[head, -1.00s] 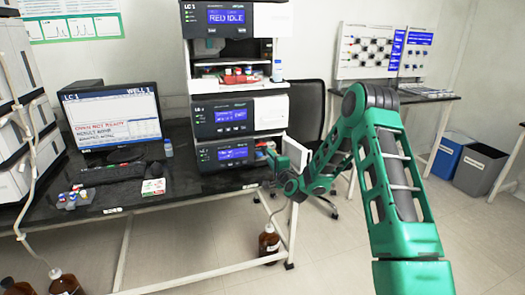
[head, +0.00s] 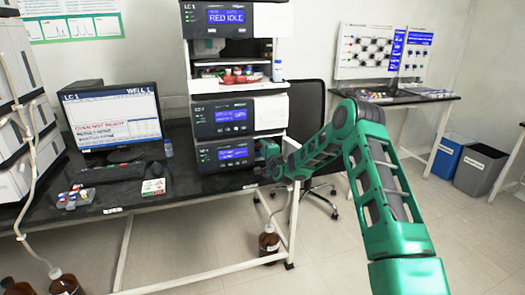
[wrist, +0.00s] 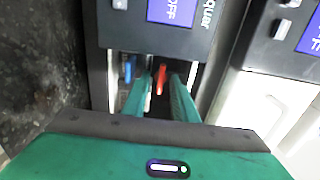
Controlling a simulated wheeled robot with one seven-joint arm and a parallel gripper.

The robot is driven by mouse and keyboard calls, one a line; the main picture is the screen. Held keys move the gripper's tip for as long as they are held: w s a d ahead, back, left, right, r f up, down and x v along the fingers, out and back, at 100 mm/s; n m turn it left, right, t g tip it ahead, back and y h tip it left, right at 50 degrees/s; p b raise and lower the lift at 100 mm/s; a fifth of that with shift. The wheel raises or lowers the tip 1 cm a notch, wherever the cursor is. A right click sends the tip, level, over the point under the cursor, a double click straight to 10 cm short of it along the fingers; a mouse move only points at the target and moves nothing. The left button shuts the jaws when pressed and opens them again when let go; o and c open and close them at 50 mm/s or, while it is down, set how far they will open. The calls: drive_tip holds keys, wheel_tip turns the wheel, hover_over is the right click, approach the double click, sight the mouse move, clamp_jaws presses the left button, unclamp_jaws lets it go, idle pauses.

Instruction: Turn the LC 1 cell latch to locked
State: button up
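The LC 1 stack (head: 238,100) stands on the bench, with its lowest module (head: 208,156) beside my gripper. My gripper (head: 268,150) is at that module's right front end. In the wrist view my gripper (wrist: 162,78) has its two teal fingers apart, reaching into a narrow opening below a display reading OFF. A small red part (wrist: 161,79) shows between the fingertips, with no clear contact. I cannot tell for sure whether it is the cell latch, or which way the latch is turned. A blue part (wrist: 128,70) is left of the fingers.
A monitor (head: 112,115) and keyboard (head: 112,172) are on the bench to the left. An open bay (head: 232,72) higher in the stack holds small coloured items. A brown bottle (head: 269,241) stands on the floor by the bench leg. A chair (head: 308,110) is behind my arm.

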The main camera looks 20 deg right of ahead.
clamp_jaws()
